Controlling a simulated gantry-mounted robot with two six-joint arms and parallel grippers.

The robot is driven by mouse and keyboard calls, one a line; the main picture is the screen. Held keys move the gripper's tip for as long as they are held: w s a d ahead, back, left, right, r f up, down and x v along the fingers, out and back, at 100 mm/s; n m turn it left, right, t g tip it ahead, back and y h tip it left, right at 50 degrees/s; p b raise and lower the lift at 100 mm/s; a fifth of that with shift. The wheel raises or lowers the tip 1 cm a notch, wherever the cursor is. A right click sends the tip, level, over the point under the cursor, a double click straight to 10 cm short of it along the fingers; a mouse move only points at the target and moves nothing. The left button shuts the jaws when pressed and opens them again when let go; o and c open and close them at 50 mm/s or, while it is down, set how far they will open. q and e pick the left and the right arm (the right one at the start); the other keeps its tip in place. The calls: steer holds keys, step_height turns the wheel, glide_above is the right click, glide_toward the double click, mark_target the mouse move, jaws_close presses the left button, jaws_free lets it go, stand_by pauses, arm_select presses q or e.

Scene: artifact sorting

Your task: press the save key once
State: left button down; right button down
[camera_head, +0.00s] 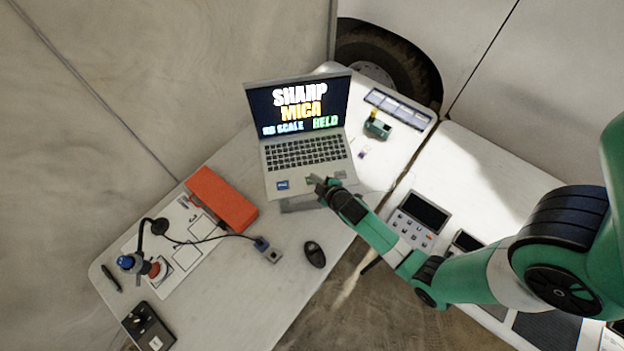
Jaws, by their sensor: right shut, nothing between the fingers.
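An open laptop (306,152) stands on the white table; its screen (298,106) reads "SHARP MICA", "NO SCALE" and "HELD", though the smaller words are hard to read. Its keyboard (290,154) is in plain view, but the key labels are too small to read, so I cannot tell which key is the save key. My right gripper (322,184) is shut and empty, over the front palm-rest area of the laptop. I cannot tell whether its tips touch the laptop. It hides part of the front edge. My left gripper is not in view.
An orange-red box (222,199) lies left of the laptop. A black mouse (314,254) sits in front. A lamp-like device (130,262) and a dark box (148,327) stand at the lower left. A panel with a screen (419,215) is on the right table, across a gap.

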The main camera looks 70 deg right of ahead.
steer(key=shift+f+b, duration=0.4)
steer(key=shift+f, duration=0.15)
steer(key=shift+r, duration=0.1)
stand_by(0.4)
steer(key=shift+r+p, duration=0.55)
steer(key=shift+p, duration=0.1)
steer(key=shift+r+p, duration=0.3)
steer(key=r+p, duration=0.3)
steer(key=a+r+p, duration=0.1)
steer(key=r+p, duration=0.1)
steer(key=shift+s, duration=0.3)
stand_by(0.4)
